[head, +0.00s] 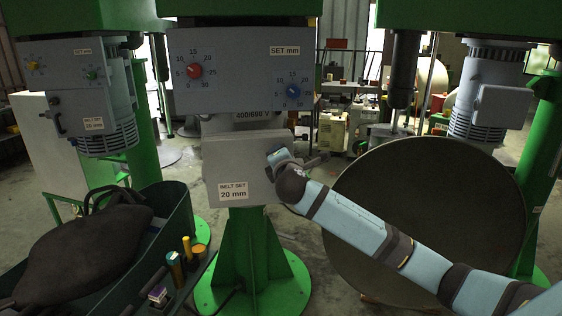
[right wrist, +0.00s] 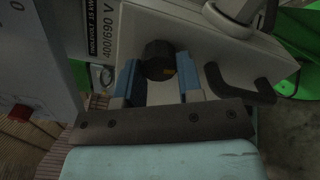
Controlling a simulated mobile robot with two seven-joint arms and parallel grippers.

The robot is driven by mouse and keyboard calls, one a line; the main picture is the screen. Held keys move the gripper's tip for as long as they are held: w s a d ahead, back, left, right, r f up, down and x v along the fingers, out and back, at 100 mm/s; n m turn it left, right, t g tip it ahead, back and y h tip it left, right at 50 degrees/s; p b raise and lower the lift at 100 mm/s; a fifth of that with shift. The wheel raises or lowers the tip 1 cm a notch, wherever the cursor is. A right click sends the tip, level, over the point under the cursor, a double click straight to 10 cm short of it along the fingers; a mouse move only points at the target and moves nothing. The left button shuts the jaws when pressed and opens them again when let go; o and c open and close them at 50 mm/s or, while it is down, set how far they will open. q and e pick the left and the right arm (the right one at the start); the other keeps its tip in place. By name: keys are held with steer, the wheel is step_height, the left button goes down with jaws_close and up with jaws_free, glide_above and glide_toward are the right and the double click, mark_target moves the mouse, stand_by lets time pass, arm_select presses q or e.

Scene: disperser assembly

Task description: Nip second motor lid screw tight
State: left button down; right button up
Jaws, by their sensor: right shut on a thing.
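The grey motor lid (head: 238,170), labelled "BELT SET 20 mm", is on the front of the middle machine. My right gripper (head: 280,154) is at its upper right side. In the right wrist view, a black round screw knob (right wrist: 158,60) sits on the lid's pale edge. The two blue fingers of my right gripper stand on either side of the knob, shut on it. In the head view the gripper and wrist hide this knob. A black bent handle (right wrist: 243,88) is just right of the fingers. My left gripper is not in view.
Above the lid is a panel with a red dial (head: 194,71) and a blue dial (head: 293,90). A dark green cart (head: 178,216) with a black bag (head: 82,252) stands at lower left. A large dark round disc (head: 440,190) stands behind my right arm.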

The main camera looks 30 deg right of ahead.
steer(key=shift+f+m, duration=0.15)
steer(key=shift+m, duration=0.75)
steer(key=m+b, duration=0.1)
steer(key=m, duration=0.1)
steer(key=m+b, duration=0.1)
steer(key=m, duration=0.2)
steer(key=shift+a+r+m, duration=0.1)
steer(key=shift+r+m, duration=0.1)
steer(key=shift+m, duration=0.1)
steer(key=m, duration=0.5)
steer(key=shift+r+b, duration=0.2)
steer(key=shift+b, duration=0.15)
steer(key=shift+m, duration=0.3)
steer(key=o, duration=0.9)
